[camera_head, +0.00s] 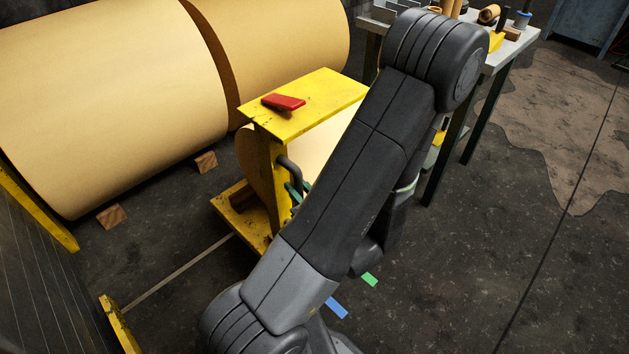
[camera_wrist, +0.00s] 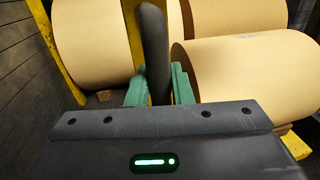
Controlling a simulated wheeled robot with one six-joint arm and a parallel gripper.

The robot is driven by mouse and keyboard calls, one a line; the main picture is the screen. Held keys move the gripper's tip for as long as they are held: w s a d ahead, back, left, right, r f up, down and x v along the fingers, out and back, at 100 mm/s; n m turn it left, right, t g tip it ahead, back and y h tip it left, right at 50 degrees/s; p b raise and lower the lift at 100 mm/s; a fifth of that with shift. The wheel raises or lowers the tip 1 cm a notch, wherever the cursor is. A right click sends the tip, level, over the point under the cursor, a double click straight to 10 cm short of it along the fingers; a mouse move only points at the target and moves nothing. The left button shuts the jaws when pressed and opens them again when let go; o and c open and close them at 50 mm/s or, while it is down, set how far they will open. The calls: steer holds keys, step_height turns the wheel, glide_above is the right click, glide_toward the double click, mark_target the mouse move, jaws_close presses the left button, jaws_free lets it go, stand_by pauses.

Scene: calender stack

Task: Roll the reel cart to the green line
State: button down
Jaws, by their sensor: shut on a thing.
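The yellow reel cart (camera_head: 310,105) stands on the dark floor at the middle of the head view, with a tan paper reel (camera_head: 254,160) in it. A red block (camera_head: 284,102) lies on its top plate. My gripper (camera_head: 297,190) is shut on the cart's dark upright handle (camera_head: 291,171). In the wrist view the green fingers (camera_wrist: 158,92) are on either side of the handle (camera_wrist: 154,50). A short green line (camera_head: 370,279) shows on the floor right of my arm, with a blue line (camera_head: 337,308) nearer. My arm hides part of the cart and floor.
Large tan rolls (camera_head: 110,100) lie behind the cart, with wooden chocks (camera_head: 111,216) at their foot. A workbench (camera_head: 495,55) with small items stands at the back right. A pale strip (camera_head: 180,273) runs along the floor at left. The right floor is open.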

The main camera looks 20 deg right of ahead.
steer(key=shift+r, duration=0.2)
steer(key=c, duration=1.3)
jaws_free()
steer(key=shift+w+d+f, duration=0.2)
steer(key=shift+w+d, duration=0.05)
steer(key=shift+d, duration=0.25)
steer(key=shift+c, duration=0.2)
steer(key=shift+s+a, duration=0.15)
steer(key=shift+a, duration=0.15)
steer(key=v, duration=1.3)
steer(key=shift+s, duration=0.4)
steer(key=shift+w, duration=0.1)
steer(key=shift+d+x, duration=0.2)
steer(key=shift+x, duration=6.6)
